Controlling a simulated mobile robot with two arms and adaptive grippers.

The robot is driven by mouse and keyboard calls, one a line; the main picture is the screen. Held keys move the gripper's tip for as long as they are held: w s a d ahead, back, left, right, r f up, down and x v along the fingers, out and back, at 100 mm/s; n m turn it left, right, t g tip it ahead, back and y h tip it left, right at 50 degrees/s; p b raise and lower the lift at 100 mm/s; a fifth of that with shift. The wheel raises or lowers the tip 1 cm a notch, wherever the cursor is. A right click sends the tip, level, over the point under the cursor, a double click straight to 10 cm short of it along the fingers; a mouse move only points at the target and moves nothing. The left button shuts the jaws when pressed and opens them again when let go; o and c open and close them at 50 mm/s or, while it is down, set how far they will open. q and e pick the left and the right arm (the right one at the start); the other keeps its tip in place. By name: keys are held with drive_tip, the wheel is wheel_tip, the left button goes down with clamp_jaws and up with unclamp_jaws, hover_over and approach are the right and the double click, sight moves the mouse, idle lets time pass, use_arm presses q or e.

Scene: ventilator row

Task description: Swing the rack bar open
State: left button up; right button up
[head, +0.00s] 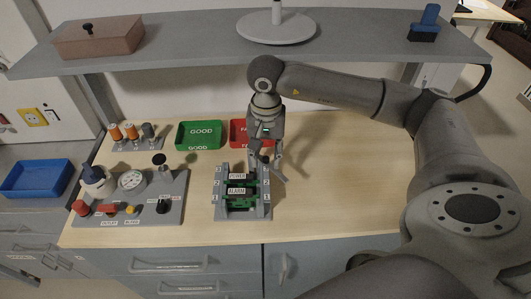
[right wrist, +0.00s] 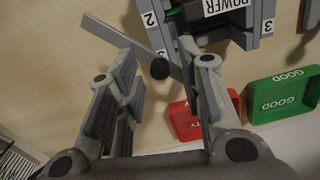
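The grey module rack (head: 221,205) stands on the bench with green boards labelled POWER and ALARM, between numbered side rails. The rack also shows at the top of the right wrist view (right wrist: 250,38). A flat grey rack bar (right wrist: 112,32) slants out from the rack's corner, with a black knob (right wrist: 160,69) near its rack-side end. My right gripper (head: 268,160) is over the far end of the rack. In the right wrist view its fingers (right wrist: 163,62) are apart, with the knob showing between them; contact cannot be told. My left gripper is out of view.
A green GOOD tray (head: 201,135) and red tray (head: 239,133) lie behind the rack. A panel with gauge and knobs (head: 176,185) stands left. A grey shelf (head: 190,57) overhangs the back. The bench right of the rack (head: 340,205) is clear.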

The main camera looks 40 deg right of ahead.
sight(266, 157)
wheel_tip(266, 157, up, 8)
drive_tip(key=shift+f, duration=0.25)
idle(0.4)
